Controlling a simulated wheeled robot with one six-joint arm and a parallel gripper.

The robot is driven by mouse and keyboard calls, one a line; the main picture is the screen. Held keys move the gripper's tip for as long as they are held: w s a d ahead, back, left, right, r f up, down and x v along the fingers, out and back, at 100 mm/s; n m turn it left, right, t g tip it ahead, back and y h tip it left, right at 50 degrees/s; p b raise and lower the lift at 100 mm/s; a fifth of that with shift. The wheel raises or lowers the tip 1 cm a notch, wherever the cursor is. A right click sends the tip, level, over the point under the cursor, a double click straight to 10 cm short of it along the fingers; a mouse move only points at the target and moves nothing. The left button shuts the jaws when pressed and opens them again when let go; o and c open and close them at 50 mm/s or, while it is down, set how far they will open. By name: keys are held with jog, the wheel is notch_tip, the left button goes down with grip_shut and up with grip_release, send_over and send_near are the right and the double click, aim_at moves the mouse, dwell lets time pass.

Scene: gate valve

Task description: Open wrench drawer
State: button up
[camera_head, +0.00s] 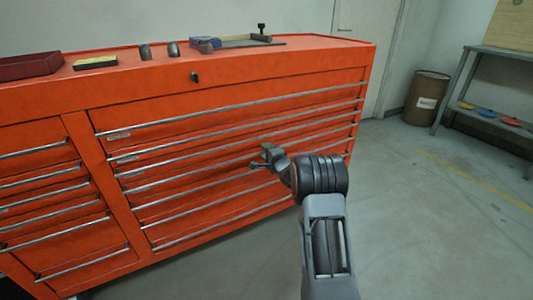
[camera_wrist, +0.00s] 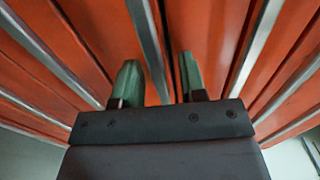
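A red tool chest (camera_head: 200,92) stands in front of me with several closed-looking drawers, each with a long metal bar handle. No drawer is readably marked as the wrench drawer. My gripper (camera_head: 261,159) is at the wide right-hand drawers, around the middle handles. In the wrist view my gripper (camera_wrist: 158,68) has its two green fingers apart. One metal bar handle (camera_wrist: 146,35) runs between the fingers in the picture, with visible space on both sides. I cannot tell how deep the bar sits between them. The drawer front behind it is partly hidden by my gripper.
On the chest top lie a dark red tray (camera_head: 28,67), a yellow-and-black block (camera_head: 95,62), small metal pieces (camera_head: 146,52) and a flat tool on a plate (camera_head: 240,42). A brown barrel (camera_head: 425,98) and a metal shelf (camera_head: 490,121) stand at right. The floor between is clear.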

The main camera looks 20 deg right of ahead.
grip_shut()
dwell(0.4)
